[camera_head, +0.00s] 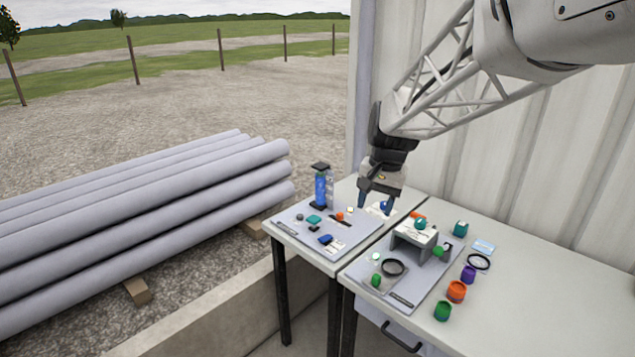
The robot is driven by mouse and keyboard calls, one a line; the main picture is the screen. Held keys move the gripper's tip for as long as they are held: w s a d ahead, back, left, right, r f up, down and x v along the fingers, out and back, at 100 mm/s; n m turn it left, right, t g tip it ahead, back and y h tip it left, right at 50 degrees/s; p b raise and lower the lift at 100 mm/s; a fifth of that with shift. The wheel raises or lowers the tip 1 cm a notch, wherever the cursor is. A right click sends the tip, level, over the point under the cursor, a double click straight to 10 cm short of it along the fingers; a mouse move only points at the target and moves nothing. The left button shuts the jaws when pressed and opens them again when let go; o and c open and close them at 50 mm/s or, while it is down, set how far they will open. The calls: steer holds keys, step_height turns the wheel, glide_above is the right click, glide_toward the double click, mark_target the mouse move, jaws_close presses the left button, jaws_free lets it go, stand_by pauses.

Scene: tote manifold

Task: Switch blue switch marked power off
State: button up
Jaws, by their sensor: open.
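No "power" marking is readable at this size, so I cannot tell for certain which blue part is the switch. A blue part (385,205) shows at the back of the left table, by a white plate and partly hidden by my gripper. Another small blue part (325,239) lies near the front of the grey left board (290,222). My gripper (376,207) points down, open, its fingers over the white plate beside the first blue part. I cannot tell whether a finger touches it.
A tall blue cylinder (320,188) in a black-ended stand is left of my gripper. Coloured cups, including an orange one (456,291), stand rightward. A corrugated wall (560,160) is behind.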

steer(key=w+a+f+m+g+y, duration=0.15)
steer(key=w+f, duration=0.25)
steer(key=w, duration=0.4)
steer(key=w+a+f+m+h, duration=0.1)
steer(key=w+a+f, duration=0.1)
steer(key=w+f, duration=0.45)
steer(key=m+g+y, duration=0.1)
steer(key=m+g, duration=0.1)
glide_toward(326, 237)
steer(key=s, duration=0.1)
steer(key=shift+w+f+t, duration=0.15)
steer(key=shift+f+t, duration=0.1)
steer(key=shift+f, duration=0.15)
steer(key=shift+f, duration=0.1)
steer(key=shift+x, duration=3.85)
steer(key=shift+a, duration=0.1)
